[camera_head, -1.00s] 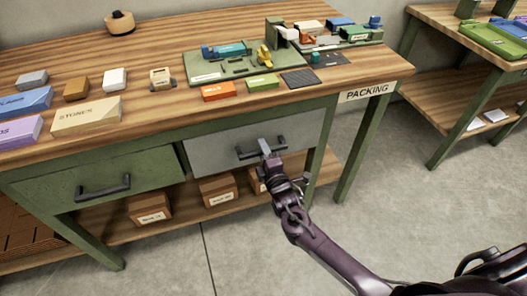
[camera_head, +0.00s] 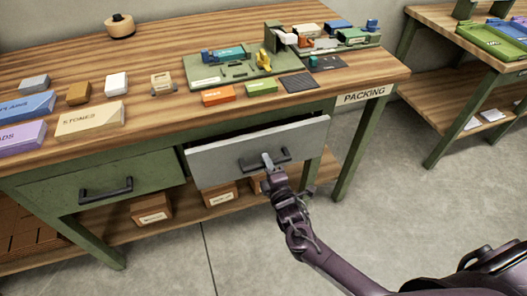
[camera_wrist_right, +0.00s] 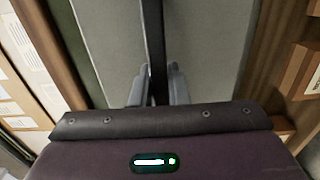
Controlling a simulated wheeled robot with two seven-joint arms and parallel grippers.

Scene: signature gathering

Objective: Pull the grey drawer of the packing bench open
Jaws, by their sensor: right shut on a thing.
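The grey drawer (camera_head: 226,160) of the packing bench is partly pulled out, with a dark gap showing above its front panel. Its black handle (camera_head: 282,156) is on the front. My right gripper (camera_head: 267,160) is shut on the handle. In the right wrist view the gripper (camera_wrist_right: 156,88) has its fingers on both sides of the dark handle bar (camera_wrist_right: 154,40), with the grey drawer front (camera_wrist_right: 200,50) behind. The inside of the drawer is mostly hidden. My left gripper is not in view.
The green drawer (camera_head: 75,192) at left is closed. The wooden bench top (camera_head: 150,130) holds boxes, labelled blocks and a green fixture (camera_head: 200,72). Cardboard boxes (camera_head: 152,208) stand on the lower shelf. A second bench (camera_head: 430,100) stands at right. The grey floor (camera_head: 400,215) in front is clear.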

